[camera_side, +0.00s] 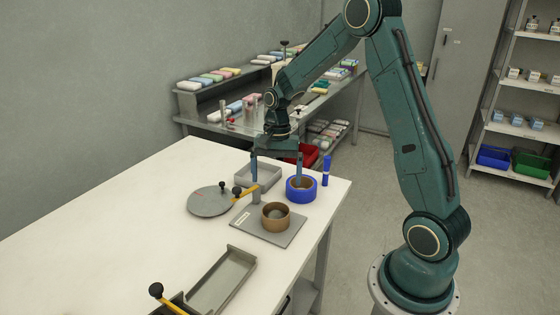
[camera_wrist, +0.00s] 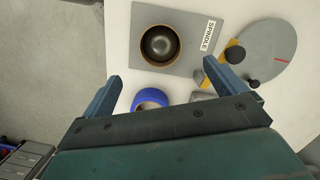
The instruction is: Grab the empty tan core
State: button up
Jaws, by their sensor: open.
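The tan core (camera_side: 276,217) is an open ring standing upright on a grey square plate (camera_side: 290,236). In the wrist view the core (camera_wrist: 177,58) surrounds a dark round form, and the plate (camera_wrist: 196,15) bears a label reading SPINDLE. My gripper (camera_side: 277,181) is open and empty, pointing down with its fingers spread wide. In the side view its fingertips are above and behind the core, near a blue roll (camera_side: 301,194). In the wrist view the core lies beyond the fingertips (camera_wrist: 162,73), and the blue roll (camera_wrist: 149,95) shows between the fingers.
A grey disc (camera_side: 207,203) with black knobs and a yellow bar (camera_side: 244,192) lies left of the plate. A grey tray (camera_side: 270,168) and a blue upright marker (camera_side: 326,172) stand behind. A long grey tray (camera_side: 222,282) lies in front. The table's left part (camera_side: 110,220) is clear.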

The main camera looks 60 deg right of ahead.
aim_at(276, 213)
jog(key=f, duration=0.5)
jog(key=a+f, duration=0.1)
jog(key=f, duration=0.1)
jog(key=shift+s+f, duration=0.2)
jog(key=shift+f, duration=0.1)
jog(key=shift+f, duration=0.1)
jog(key=shift+s+a+f, duration=0.1)
jog(key=shift+a+f, duration=0.05)
jog(key=shift+f, duration=1.1)
jog(key=shift+a+f, duration=0.15)
jog(key=shift+f, duration=1.1)
jog(key=shift+c, duration=0.3)
jog(key=c, duration=1)
